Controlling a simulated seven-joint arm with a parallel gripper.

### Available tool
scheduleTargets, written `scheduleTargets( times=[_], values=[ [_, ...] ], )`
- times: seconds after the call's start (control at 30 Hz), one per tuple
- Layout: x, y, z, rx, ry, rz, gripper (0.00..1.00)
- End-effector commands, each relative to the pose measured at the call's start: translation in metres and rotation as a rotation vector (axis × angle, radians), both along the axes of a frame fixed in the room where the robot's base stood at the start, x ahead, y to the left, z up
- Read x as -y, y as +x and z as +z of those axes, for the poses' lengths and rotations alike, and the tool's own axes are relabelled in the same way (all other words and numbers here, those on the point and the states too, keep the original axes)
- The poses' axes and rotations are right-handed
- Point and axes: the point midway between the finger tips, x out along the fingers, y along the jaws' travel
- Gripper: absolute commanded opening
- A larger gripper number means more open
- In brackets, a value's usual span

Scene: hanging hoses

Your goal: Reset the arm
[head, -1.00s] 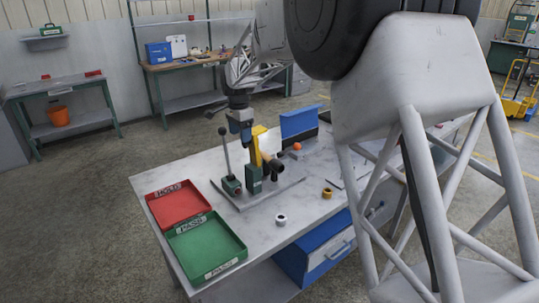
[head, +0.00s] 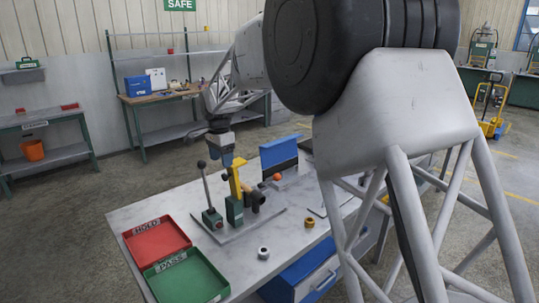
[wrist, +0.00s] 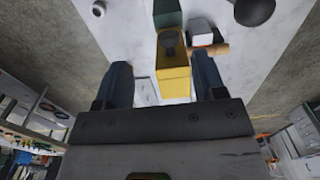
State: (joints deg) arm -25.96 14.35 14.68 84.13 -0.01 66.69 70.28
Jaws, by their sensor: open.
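My gripper (head: 227,164) is open above the bench, close to the top of a yellow-and-green upright fixture (head: 236,184). In the wrist view my two dark blue fingers stand apart, and my gripper (wrist: 162,62) shows the fixture's yellow top (wrist: 173,80) in the gap between them. I cannot tell its depth there, and no grip on it shows. A black-knobbed lever (head: 207,187) stands just left of the fixture on the same grey plate.
A red HOLD tray (head: 133,247) and a green PASS tray (head: 222,291) lie at the bench's left. A silver ring (head: 263,253), a brass ring (head: 309,222) and an orange ball (head: 277,177) sit on the bench (head: 285,232). A blue panel (head: 279,151) stands behind.

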Motion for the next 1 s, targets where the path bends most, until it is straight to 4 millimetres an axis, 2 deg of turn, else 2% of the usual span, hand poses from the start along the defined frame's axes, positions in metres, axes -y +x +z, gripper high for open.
scheduleTargets(
  times=[0.17,0.37,0.7,1.0],
  values=[
    [0.029,-0.015,0.015,0.012,0.005,0.031,0.64],
    [0.077,-0.045,0.036,0.03,0.009,0.091,0.64],
    [0.158,-0.11,0.063,0.066,0.011,0.206,0.64],
    [0.222,-0.175,0.075,0.097,0.005,0.306,0.64]
  ],
)
